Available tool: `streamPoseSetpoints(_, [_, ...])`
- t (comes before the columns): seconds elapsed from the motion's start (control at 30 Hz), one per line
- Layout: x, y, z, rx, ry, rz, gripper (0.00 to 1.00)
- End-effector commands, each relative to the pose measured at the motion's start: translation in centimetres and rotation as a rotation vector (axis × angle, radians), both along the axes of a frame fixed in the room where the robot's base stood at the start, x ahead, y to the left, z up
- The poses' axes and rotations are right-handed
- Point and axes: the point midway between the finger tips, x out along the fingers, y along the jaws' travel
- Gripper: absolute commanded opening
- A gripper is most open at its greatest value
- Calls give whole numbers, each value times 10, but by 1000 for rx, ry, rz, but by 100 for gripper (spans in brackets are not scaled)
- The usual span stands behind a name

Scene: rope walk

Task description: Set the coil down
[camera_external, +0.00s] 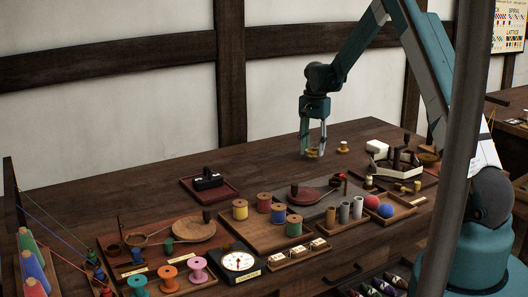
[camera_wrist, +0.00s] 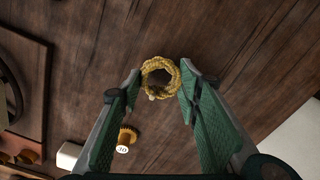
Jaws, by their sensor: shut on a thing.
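A yellow rope coil (camera_wrist: 160,72), ring-shaped with an open centre, is between the fingertips of my gripper (camera_wrist: 158,88) in the wrist view. Both green-padded fingers touch its sides. In the external view my gripper (camera_external: 313,150) points down over the back part of the table, with the coil (camera_external: 312,154) small at its tips. The coil is close to the wooden tabletop (camera_external: 270,165); I cannot tell whether it touches it.
A small yellow spool-like piece (camera_external: 343,147) stands just right of my gripper, and a white block (camera_external: 377,149) is farther right. A red tray (camera_external: 196,195) with a black object lies to the left. Thread spools (camera_external: 264,202) stand in front. Bare table surrounds the coil.

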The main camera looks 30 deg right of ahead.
Motion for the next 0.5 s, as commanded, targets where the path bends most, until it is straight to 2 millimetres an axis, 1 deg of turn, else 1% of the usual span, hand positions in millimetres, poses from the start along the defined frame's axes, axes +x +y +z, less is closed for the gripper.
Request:
streamPoseSetpoints(0.03, [0,0,-6,0,0,0,22])
streamPoseSetpoints(0.13, [0,0,-12,0,0,0,22])
streamPoseSetpoints(0.5, [0,0,-14,0,0,0,22])
